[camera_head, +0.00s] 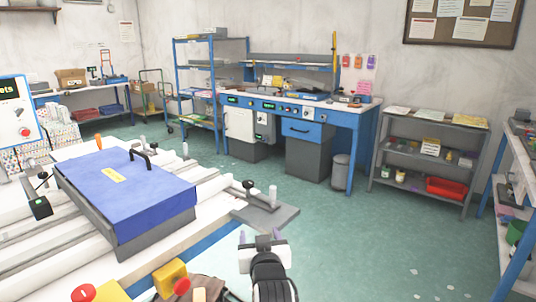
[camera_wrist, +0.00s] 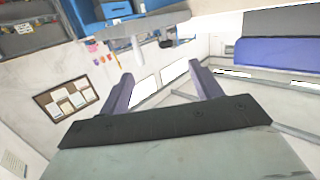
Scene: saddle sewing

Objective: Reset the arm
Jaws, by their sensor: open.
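My gripper (camera_head: 262,240) shows at the bottom centre of the head view, past the right front corner of the machine bed. Its two purple fingers stand apart with nothing between them. In the wrist view my gripper (camera_wrist: 163,88) is also open and empty. That view is tilted and looks past the fingers toward the wall and the machine's edge. My dark wrist and part of my arm show below the fingers in the head view.
A machine bed carries a blue-topped block (camera_head: 130,195) with a black handle. A grey plate (camera_head: 265,215) juts out beside my gripper. Red and yellow parts (camera_head: 170,275) lie close on the left. A blue workbench (camera_head: 300,115) and grey shelf (camera_head: 425,160) stand behind. The green floor right is clear.

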